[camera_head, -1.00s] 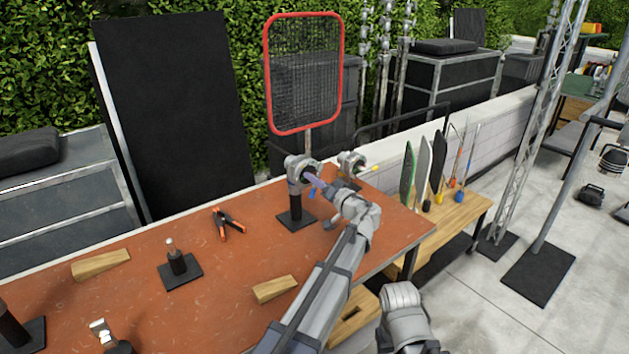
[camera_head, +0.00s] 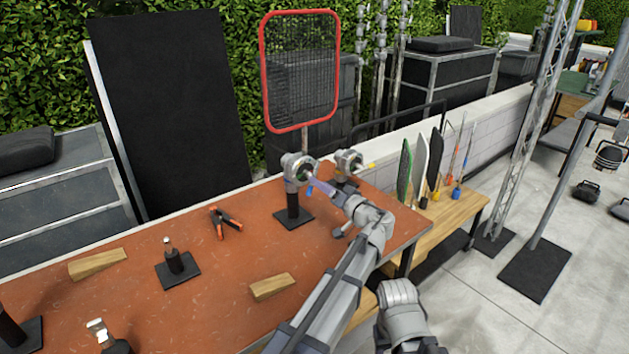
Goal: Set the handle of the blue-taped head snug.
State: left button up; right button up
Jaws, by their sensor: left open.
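A grey metal grip head (camera_head: 295,167) stands on a black post with a square base (camera_head: 294,218) near the far edge of the red-brown table. A small blue piece (camera_head: 309,191), which looks like its taped handle, shows at its lower right. My left gripper (camera_head: 319,186) is open just right of this head, its fingertips close to the blue piece. I cannot tell whether they touch it. A second grip head (camera_head: 348,161) with a yellow-tipped handle (camera_head: 370,165) stands behind and to the right. My right gripper is out of view; only part of that arm shows at the bottom.
A red-framed mesh panel (camera_head: 301,72) rises behind the heads. Orange-black clamps (camera_head: 225,221), wooden wedges (camera_head: 272,287) and a short post on a base (camera_head: 175,262) lie or stand on the table (camera_head: 130,290). A wooden bench (camera_head: 458,215) with upright tools is at right.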

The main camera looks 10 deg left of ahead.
pick_arm(q)
jog(key=shift+v, duration=1.25)
jog(key=shift+o, duration=0.2)
jog(key=shift+w+a+m, duration=0.75)
jog(key=shift+a+m, duration=0.2)
jog(key=shift+m, duration=3.3)
jog(key=shift+w+a+m, duration=0.75)
jog(key=shift+a+m, duration=0.25)
jog(key=shift+m, duration=3.3)
jog(key=shift+w+a+m, duration=0.75)
jog(key=shift+a+m, duration=0.2)
jog(key=shift+m, duration=3.3)
